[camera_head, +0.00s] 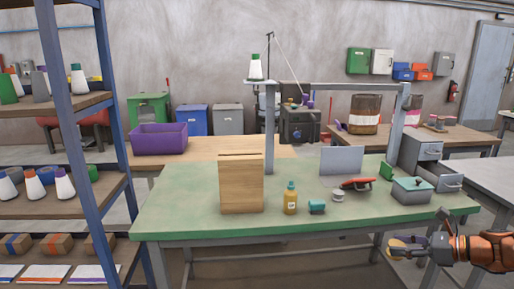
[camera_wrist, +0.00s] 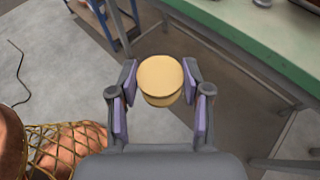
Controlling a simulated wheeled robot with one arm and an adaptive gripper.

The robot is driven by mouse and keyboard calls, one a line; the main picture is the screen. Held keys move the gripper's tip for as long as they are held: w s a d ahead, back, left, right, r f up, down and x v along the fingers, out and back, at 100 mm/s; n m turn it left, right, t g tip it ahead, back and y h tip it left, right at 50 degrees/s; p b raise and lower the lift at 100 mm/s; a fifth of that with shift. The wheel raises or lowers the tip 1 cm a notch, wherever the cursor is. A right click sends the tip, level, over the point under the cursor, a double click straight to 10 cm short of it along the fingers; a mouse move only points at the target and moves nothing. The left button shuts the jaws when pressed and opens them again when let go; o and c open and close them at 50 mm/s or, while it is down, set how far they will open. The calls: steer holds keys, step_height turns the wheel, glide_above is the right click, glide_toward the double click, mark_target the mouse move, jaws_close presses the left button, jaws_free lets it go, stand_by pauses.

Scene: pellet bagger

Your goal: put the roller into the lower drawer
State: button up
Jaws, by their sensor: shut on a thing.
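The roller (camera_wrist: 160,77), a tan spool shape with round flanged ends, is held between the two purple-padded fingers of my gripper (camera_wrist: 160,92) in the wrist view. In the head view my gripper (camera_head: 408,247) is at the lower right, off the table's front edge, with the tan roller (camera_head: 397,246) at its tip. The grey drawer unit stands at the table's right end. Its upper drawer (camera_head: 429,151) and lower drawer (camera_head: 449,182) both look pulled out. The lower drawer is partly hidden by a grey box, and its inside is mostly unseen.
The green table (camera_head: 180,205) carries a grey box with a teal lid (camera_head: 411,190) by the drawers, a red-and-black tool (camera_head: 357,184), a yellow bottle (camera_head: 290,198) and a wooden block (camera_head: 241,185). A blue-framed shelf (camera_head: 75,130) stands left. A woven basket (camera_wrist: 60,145) shows beside my gripper.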

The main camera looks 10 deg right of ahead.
steer(key=w+a+r+m+t+h+p, duration=0.1)
steer(key=w+a+r+p, duration=0.2)
steer(key=w+a, duration=0.4)
steer(key=w+a+r+m+t+h+p, duration=0.1)
steer(key=w+a+r+m+p, duration=0.15)
steer(key=w+a, duration=0.45)
steer(key=w+a+r+m+h+p, duration=0.1)
steer(key=a+r+m+h, duration=0.3)
steer(key=a, duration=0.4)
steer(key=w+a+r+m+h+p, duration=0.2)
steer(key=a+h, duration=0.4)
steer(key=a, duration=0.3)
steer(key=shift+w+r+m+t+h+p, duration=0.35)
steer(key=shift+r+m+p, duration=0.35)
steer(key=shift+r+m, duration=0.55)
